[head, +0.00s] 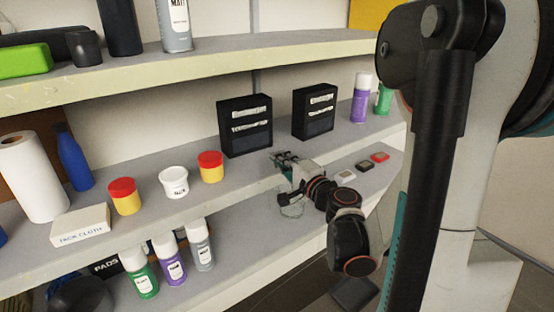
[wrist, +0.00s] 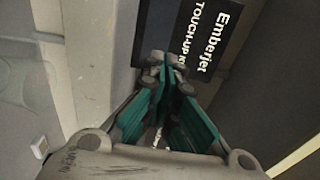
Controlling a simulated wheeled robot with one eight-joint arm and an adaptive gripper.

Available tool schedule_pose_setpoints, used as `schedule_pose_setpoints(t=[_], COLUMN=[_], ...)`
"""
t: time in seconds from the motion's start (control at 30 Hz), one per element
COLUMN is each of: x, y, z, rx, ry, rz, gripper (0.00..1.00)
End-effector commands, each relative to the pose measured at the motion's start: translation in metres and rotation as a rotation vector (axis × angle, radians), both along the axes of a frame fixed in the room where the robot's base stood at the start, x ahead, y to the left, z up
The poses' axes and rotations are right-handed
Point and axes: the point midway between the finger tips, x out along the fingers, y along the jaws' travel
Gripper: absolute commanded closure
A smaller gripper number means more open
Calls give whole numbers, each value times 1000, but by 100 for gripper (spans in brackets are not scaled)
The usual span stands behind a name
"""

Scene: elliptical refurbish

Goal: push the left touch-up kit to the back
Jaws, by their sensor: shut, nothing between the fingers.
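The left touch-up kit (head: 245,127) is a black upright box with pale label strips, standing on the middle shelf. A similar right touch-up kit (head: 314,111) stands to its right, with a gap between them. My gripper (head: 281,157) is shut and empty, low over the shelf, close to the left kit's front lower right corner. In the wrist view, the fingertips (wrist: 165,62) are close to a black box (wrist: 205,60) lettered "Emberjet TOUCH-UP", probably the left kit. I cannot tell whether they touch it.
Red-and-yellow tubs (head: 125,197) and a white tub (head: 173,182) stand left along the middle shelf (head: 225,178). Spray cans (head: 361,98) stand right of the kits. Small square items (head: 363,166) lie at the front right. The upper shelf (head: 220,68) overhangs above.

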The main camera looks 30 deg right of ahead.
Motion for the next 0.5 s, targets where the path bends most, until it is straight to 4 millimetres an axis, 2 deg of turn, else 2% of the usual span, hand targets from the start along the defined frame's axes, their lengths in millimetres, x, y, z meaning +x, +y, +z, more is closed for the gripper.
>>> schedule_pose_setpoints(t=[0.03, 0.3, 0.5], x=[11, 65, 95], y=[1, -1, -1], z=[-1, -2, -2], rx=[0, -1, -1], ry=[0, 1, 1], rz=[3, 4, 3], gripper=[100, 100, 100])
